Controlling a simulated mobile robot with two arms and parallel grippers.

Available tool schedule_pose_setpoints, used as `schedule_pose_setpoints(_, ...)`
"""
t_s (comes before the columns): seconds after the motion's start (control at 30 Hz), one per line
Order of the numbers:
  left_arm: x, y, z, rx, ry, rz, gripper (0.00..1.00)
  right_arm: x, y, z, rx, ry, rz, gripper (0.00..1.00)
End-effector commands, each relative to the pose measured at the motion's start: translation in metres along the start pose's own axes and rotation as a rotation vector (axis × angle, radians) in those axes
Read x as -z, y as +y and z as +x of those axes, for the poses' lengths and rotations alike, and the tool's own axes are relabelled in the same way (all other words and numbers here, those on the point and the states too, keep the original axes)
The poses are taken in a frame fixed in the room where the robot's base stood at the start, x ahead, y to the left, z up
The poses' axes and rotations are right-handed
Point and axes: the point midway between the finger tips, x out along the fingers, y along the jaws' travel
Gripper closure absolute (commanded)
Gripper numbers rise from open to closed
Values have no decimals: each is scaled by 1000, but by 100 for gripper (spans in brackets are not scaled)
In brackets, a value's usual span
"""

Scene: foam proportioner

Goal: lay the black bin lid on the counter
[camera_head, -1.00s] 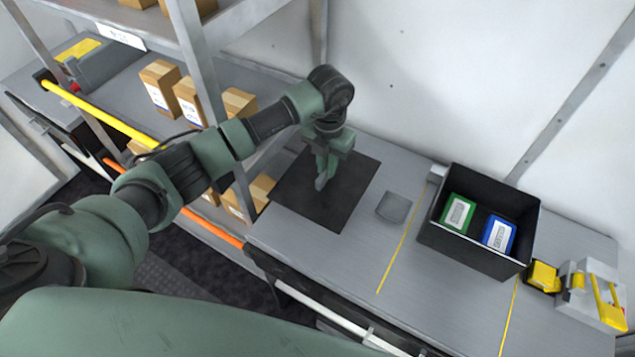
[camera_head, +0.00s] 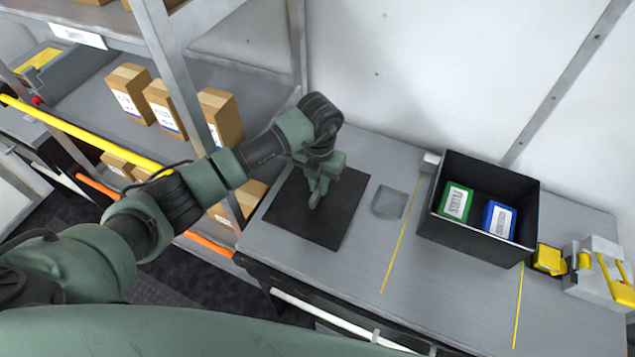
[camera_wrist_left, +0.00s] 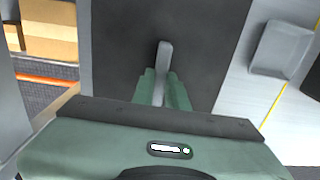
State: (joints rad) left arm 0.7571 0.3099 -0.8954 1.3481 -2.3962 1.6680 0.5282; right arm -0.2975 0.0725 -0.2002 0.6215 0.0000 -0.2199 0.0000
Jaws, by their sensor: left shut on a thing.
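The black bin lid (camera_head: 340,215) is a flat dark square over the left part of the grey counter (camera_head: 350,285), lying about level. It also shows in the left wrist view (camera_wrist_left: 115,55). My left gripper (camera_head: 316,198) points down at the lid's middle and is shut on its small grey handle (camera_wrist_left: 164,58). I cannot tell whether the lid's underside touches the counter. The open black bin (camera_head: 455,228) stands to the right, holding a green-labelled box (camera_head: 456,202) and a blue-labelled box (camera_head: 498,220). My right gripper is not in view.
A small grey square plate (camera_head: 389,202) lies just right of the lid. A yellow line (camera_head: 401,244) crosses the counter beside the bin. A shelf post (camera_head: 178,70) and cardboard boxes (camera_head: 220,115) stand left. Yellow-and-grey devices (camera_head: 590,265) stand far right.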

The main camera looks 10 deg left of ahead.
Motion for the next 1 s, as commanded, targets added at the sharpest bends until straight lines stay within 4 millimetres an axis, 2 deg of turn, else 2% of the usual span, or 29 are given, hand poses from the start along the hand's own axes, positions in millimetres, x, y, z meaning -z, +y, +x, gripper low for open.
schedule_pose_setpoints(0.03,0,1,3,-1,-1,-1,100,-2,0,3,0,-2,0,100)
schedule_pose_setpoints(0.07,0,1,2,-1,-1,-1,78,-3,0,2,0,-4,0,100)
schedule_pose_setpoints(0.1,0,1,1,-1,-1,-1,67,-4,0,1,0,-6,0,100)
schedule_pose_setpoints(0.13,0,1,1,-1,0,-1,64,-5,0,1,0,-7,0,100)
schedule_pose_setpoints(0.4,0,1,1,-1,0,-1,64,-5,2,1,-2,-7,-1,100)
schedule_pose_setpoints(0.53,0,0,-7,0,0,-1,64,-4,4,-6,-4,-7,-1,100)
schedule_pose_setpoints(1.0,-1,1,-102,-2,-2,-1,64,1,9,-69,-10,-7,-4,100)
